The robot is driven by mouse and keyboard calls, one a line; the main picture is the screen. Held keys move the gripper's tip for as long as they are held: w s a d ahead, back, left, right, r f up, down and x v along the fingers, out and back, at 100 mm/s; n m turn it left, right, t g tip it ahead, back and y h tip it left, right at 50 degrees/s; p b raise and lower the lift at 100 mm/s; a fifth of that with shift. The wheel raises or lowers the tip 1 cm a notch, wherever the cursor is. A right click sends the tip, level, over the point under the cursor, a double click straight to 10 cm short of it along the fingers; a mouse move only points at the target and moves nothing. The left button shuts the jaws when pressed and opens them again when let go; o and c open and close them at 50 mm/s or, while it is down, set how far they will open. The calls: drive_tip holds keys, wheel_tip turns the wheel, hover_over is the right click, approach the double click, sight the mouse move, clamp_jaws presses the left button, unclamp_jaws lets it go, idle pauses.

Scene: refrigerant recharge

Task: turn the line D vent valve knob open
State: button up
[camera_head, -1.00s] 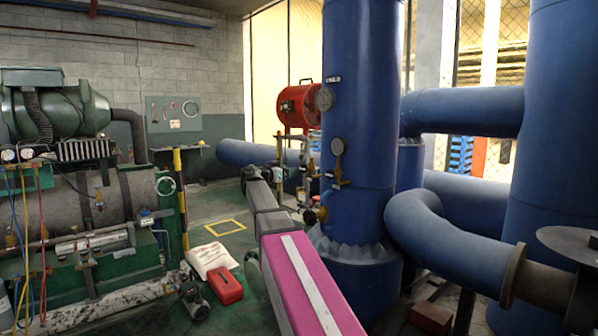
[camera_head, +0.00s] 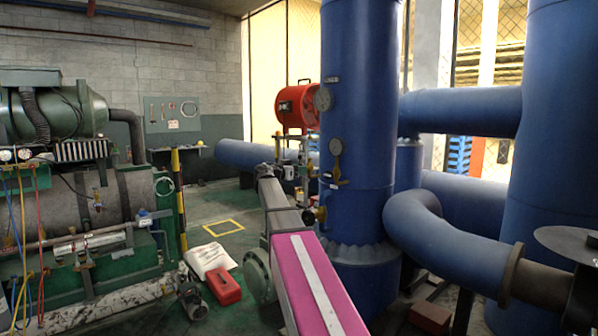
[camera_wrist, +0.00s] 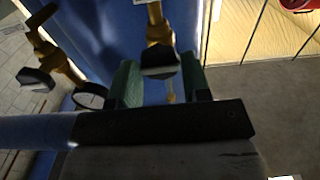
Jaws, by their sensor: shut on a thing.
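A dark knob (camera_wrist: 160,62) on a yellow brass valve stem (camera_wrist: 157,22) stands in front of the blue column in the wrist view. I take it as the vent valve knob; no line D label is legible. My gripper (camera_wrist: 160,80) has its two green fingers on either side of this knob and is shut on it. The knob's lower part and the exact contact are hard to see. In the head view my arm reaches toward the valve fittings (camera_head: 305,170) left of the blue column (camera_head: 358,120); the fingertips are too small to make out there.
Another brass valve with a dark handle (camera_wrist: 38,78) stands left of my gripper in the wrist view. A white sack (camera_head: 208,258) and red case (camera_head: 224,288) lie on the floor.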

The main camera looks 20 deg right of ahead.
drive_tip(key=n, duration=0.4)
idle(0.3)
drive_tip(key=n, duration=0.4)
drive_tip(key=shift+n, duration=0.4)
drive_tip(key=n, duration=0.4)
drive_tip(key=shift+n, duration=0.3)
